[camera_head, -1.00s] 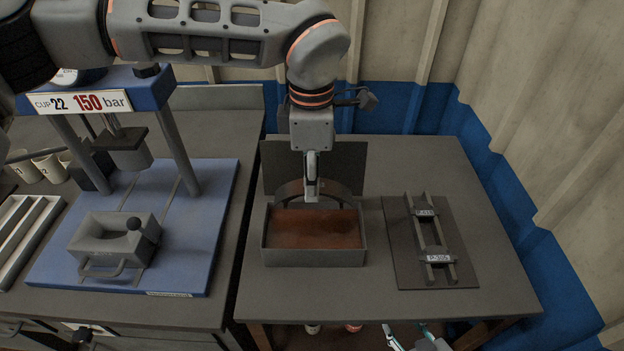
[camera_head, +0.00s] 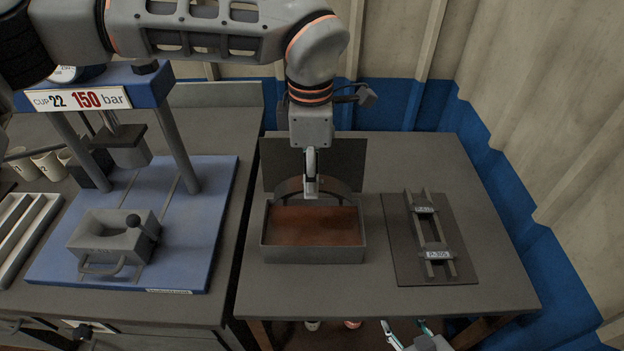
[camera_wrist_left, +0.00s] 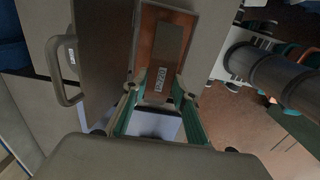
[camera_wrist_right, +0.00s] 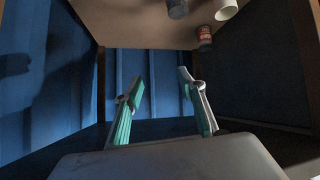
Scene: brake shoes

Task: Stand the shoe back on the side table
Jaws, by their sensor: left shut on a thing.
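The shoe (camera_head: 285,187) is a dark brown arc standing hump up at the back of an open grey box with a rusty brown inside (camera_head: 313,254). My left gripper (camera_head: 311,190) reaches down from above and is shut on the top of the arc. In the left wrist view, a dark labelled strip (camera_wrist_left: 168,50) lies just beyond the fingers, over rusty brown. My right gripper (camera_wrist_right: 162,100) is open and empty, low at the front edge of the grey table (camera_head: 300,300).
A dark upright panel (camera_head: 345,160) stands right behind the box. A dark board with a two-rail rack and labels (camera_head: 430,235) lies to its right. A blue press (camera_head: 150,220) stands on the left bench. Bare table lies between box and board.

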